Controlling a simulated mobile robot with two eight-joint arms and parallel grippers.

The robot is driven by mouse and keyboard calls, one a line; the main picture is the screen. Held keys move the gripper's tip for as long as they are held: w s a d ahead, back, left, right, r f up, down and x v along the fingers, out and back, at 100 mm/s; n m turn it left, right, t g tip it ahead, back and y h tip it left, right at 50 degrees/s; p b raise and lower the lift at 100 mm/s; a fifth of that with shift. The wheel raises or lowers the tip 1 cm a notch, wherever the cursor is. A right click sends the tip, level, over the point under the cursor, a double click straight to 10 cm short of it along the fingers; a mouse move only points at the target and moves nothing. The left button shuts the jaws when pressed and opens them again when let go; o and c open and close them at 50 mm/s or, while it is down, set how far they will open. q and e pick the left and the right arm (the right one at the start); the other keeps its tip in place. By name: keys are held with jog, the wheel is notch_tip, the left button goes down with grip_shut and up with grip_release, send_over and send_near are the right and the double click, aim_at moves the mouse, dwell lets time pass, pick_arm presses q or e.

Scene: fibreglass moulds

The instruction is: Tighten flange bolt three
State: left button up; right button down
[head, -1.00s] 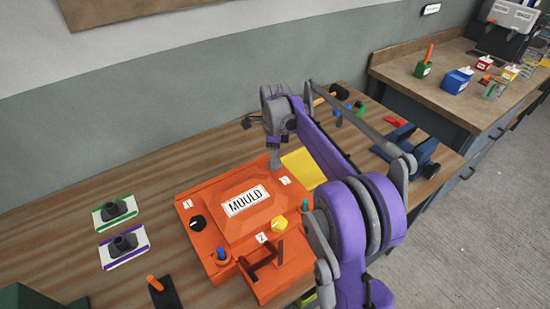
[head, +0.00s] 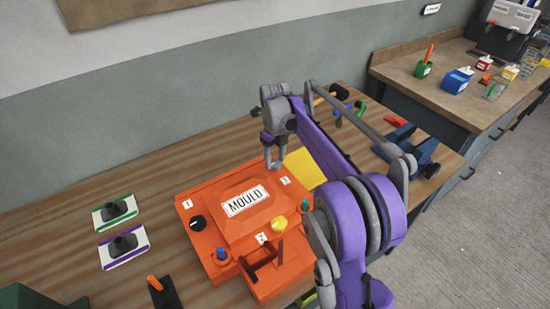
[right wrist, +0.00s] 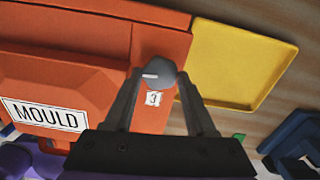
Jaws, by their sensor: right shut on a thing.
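The orange mould (head: 215,200) with its MOULD label lies on the wooden workbench. Bolt three (right wrist: 158,72) is a round grey head with a white line, beside the label 3 (right wrist: 154,99) at the mould's edge. In the head view, label 3 (head: 285,181) shows at the far right corner, while the bolt is largely hidden by my gripper. My right gripper (head: 274,164) is shut on bolt three, its fingers on either side of the head in the right wrist view (right wrist: 160,80). My left gripper is not in view.
A yellow tray (head: 305,167) sits right beside the mould. Black (head: 197,223), blue (head: 222,254) and yellow (head: 279,224) knobs stand on the mould. Two pads with dark blocks (head: 115,211) lie left. A blue clamp-like object (head: 395,146) lies at the right.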

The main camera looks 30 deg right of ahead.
dwell(0.3)
jog(key=shift+c, duration=1.1)
grip_release()
